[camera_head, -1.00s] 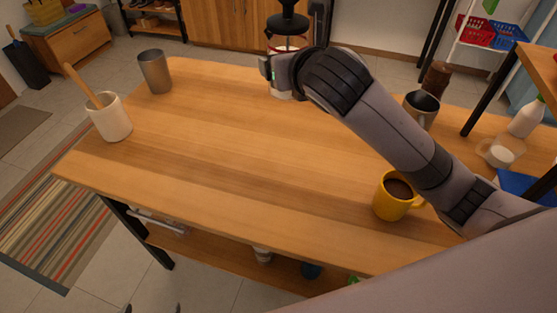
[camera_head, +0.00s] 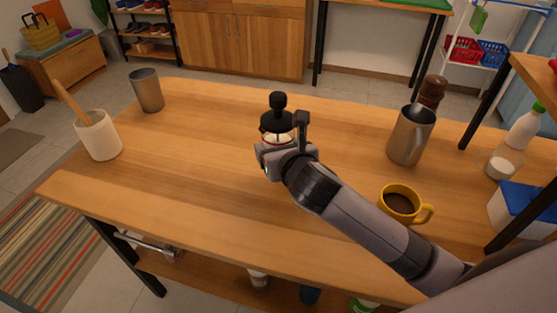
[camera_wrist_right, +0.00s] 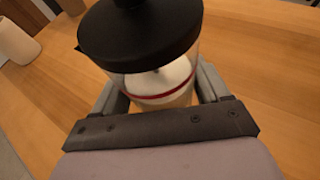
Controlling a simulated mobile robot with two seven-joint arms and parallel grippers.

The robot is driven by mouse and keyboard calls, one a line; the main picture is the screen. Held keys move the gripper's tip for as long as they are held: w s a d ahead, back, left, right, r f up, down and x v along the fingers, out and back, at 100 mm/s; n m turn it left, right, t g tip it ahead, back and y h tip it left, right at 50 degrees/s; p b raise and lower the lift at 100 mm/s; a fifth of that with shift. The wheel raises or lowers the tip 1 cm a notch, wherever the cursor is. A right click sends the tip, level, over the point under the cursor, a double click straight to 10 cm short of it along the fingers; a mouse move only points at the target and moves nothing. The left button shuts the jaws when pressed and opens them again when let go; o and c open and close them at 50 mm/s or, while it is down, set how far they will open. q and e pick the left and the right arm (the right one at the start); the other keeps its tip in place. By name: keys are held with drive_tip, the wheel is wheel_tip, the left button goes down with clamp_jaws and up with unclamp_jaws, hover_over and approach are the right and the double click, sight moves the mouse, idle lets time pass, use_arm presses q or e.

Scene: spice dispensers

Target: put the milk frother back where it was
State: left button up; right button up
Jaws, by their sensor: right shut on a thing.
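The milk frother (camera_head: 278,128) is a clear jar with a black lid and knob, a red band and white milk inside. It is upright over the middle of the wooden table. My right gripper (camera_head: 276,150) is shut around its body. The right wrist view shows the frother's black lid (camera_wrist_right: 140,35) close up, with the fingers of the gripper (camera_wrist_right: 165,92) on both sides of the jar. The gripper hides its base, so I cannot tell whether it touches the table. My left gripper is not in view.
On the table (camera_head: 200,160) stand a white crock (camera_head: 99,137) with a wooden tool, a metal cup (camera_head: 147,92), a metal pitcher (camera_head: 411,135), a brown mill (camera_head: 430,92) and a yellow coffee mug (camera_head: 401,205). A shelf post is at the right. The table's middle left is clear.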

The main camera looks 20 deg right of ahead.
drive_tip(key=shift+f, duration=1.55)
drive_tip(key=shift+f, duration=0.1)
drive_tip(key=o, duration=1.3)
drive_tip(key=shift+f, duration=0.1)
drive_tip(key=shift+c, duration=0.2)
drive_tip(key=shift+r, duration=0.2)
drive_tip(key=p+v, duration=0.1)
drive_tip(key=v, duration=1.1)
drive_tip(key=shift+f, duration=0.1)
